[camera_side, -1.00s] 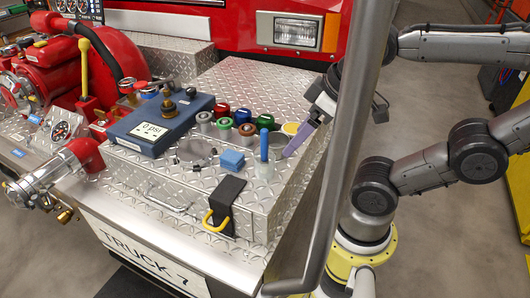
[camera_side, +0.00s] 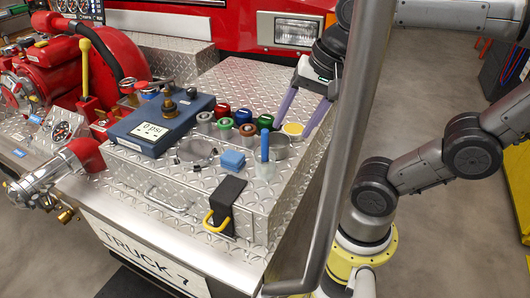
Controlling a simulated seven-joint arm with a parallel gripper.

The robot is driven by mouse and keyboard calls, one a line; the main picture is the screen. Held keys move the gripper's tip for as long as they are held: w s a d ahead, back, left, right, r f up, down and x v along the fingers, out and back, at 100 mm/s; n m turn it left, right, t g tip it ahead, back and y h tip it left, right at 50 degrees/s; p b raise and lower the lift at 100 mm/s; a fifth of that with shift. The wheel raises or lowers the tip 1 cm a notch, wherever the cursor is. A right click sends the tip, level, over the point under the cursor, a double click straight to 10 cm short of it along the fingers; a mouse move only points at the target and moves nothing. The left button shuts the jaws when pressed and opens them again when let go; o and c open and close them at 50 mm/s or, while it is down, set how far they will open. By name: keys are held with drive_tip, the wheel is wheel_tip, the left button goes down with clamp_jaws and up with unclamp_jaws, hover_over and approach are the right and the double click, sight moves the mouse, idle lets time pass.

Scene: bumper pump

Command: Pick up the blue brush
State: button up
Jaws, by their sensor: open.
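The blue brush (camera_side: 265,143) stands upright, its blue handle rising from a clear cup (camera_side: 265,168) on the diamond-plate box; its lower end is hard to make out. My gripper (camera_side: 292,130) is open and empty, with its two purple fingers pointing down behind and to the right of the brush. The fingers are apart from the handle in the picture. A yellow-topped round can (camera_side: 293,129) shows between the fingertips. The upright metal bar hides part of my arm.
A blue block (camera_side: 232,160) lies left of the cup. Several small coloured-top containers (camera_side: 225,125) stand behind it, beside a blue gauge box (camera_side: 160,122). A thick metal handrail (camera_side: 345,160) crosses the view in front of my arm. A black strap (camera_side: 226,200) hangs over the box's front edge.

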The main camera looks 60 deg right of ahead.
drive_tip(key=w+d+r+m+g, duration=0.2)
drive_tip(key=w+m, duration=0.2)
drive_tip(key=m, duration=0.5)
drive_tip(key=m+g, duration=0.1)
drive_tip(key=m, duration=0.3)
hover_over(263, 160)
drive_tip(key=s+d, duration=0.1)
drive_tip(key=shift+y, duration=0.4)
drive_tip(key=f, duration=0.9)
drive_tip(key=shift+d+f, duration=0.1)
drive_tip(key=shift+d, duration=0.1)
drive_tip(key=shift+w+a+f, duration=0.15)
drive_tip(key=shift+w+f, duration=0.05)
drive_tip(key=shift+f, duration=0.8)
drive_tip(key=shift+w+a+f, duration=0.1)
drive_tip(key=shift+w+f, duration=0.1)
drive_tip(key=shift+f, duration=0.75)
drive_tip(key=shift+w+a+f, duration=0.15)
drive_tip(key=shift+w+f, duration=0.05)
drive_tip(key=shift+f, duration=0.8)
clamp_jaws()
